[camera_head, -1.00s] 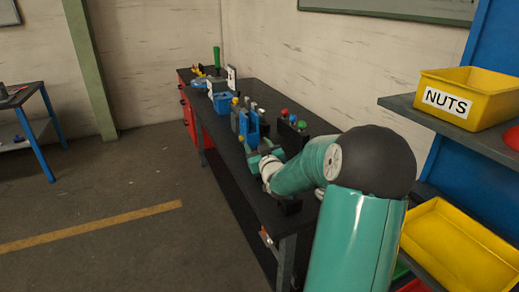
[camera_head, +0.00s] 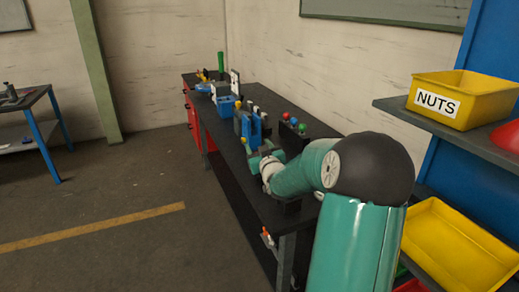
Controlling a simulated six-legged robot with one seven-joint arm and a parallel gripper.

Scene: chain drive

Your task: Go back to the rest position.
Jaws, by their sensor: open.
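My teal and white arm reaches from the lower right over the dark workbench (camera_head: 270,212). My gripper (camera_head: 250,146) is at the arm's far end, small and partly hidden, just above or beside the bench top. It is close to a blue upright device (camera_head: 257,128) on the bench. The fingers are too small to make out clearly, and I see nothing held in them.
A blue bin (camera_head: 226,106) and a green upright piece (camera_head: 221,66) stand farther along the bench. Red, blue and green knobs (camera_head: 294,123) are near the wall. A shelf with a yellow NUTS bin (camera_head: 465,98) is close on the right.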

